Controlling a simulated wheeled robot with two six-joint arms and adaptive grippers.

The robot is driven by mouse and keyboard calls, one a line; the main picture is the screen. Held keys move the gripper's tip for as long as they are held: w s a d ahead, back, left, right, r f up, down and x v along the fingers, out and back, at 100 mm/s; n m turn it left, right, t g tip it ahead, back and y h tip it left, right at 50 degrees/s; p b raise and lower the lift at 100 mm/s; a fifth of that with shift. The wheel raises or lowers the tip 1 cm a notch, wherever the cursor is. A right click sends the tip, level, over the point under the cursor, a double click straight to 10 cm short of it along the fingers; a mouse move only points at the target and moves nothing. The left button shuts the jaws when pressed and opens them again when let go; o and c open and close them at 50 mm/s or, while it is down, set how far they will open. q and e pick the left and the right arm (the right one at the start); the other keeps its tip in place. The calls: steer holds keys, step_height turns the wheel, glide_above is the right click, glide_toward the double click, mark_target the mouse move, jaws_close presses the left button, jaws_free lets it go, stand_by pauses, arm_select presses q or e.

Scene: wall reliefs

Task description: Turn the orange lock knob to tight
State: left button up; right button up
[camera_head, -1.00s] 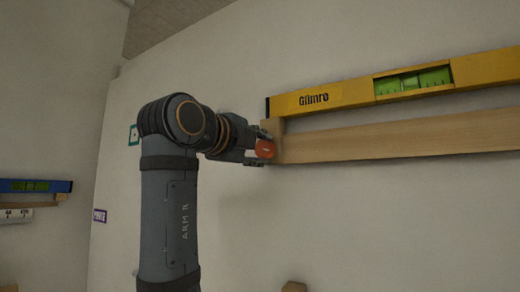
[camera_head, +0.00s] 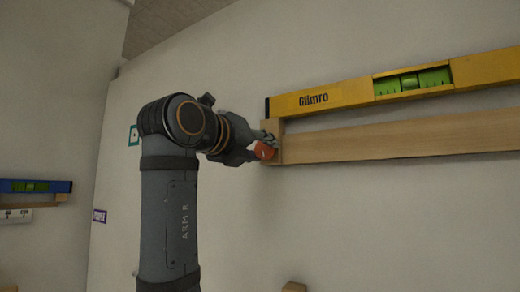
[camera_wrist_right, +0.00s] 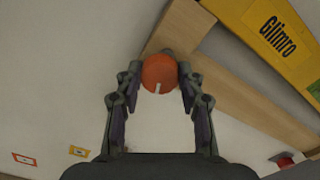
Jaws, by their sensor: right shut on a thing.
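The orange lock knob (camera_head: 264,150) is on the left end of a wooden rail (camera_head: 400,139) on the wall. In the right wrist view the knob (camera_wrist_right: 159,73) is round, with a white mark at its lower edge. My right gripper (camera_head: 262,146) is shut on the knob, with one finger on each side of it, as the right wrist view (camera_wrist_right: 159,78) shows. The left gripper is in neither view.
A yellow spirit level (camera_head: 340,96) with a green vial rests above the rail. A blue level (camera_head: 35,186) is on the wall at the far left. A small wooden block (camera_head: 294,287) shows at the bottom edge.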

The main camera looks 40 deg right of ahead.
steer(key=shift+f+m, duration=0.2)
steer(key=shift+m, duration=1.5)
steer(key=o, duration=1)
steer(key=shift+o, duration=0.9)
steer(key=shift+a+r, duration=0.1)
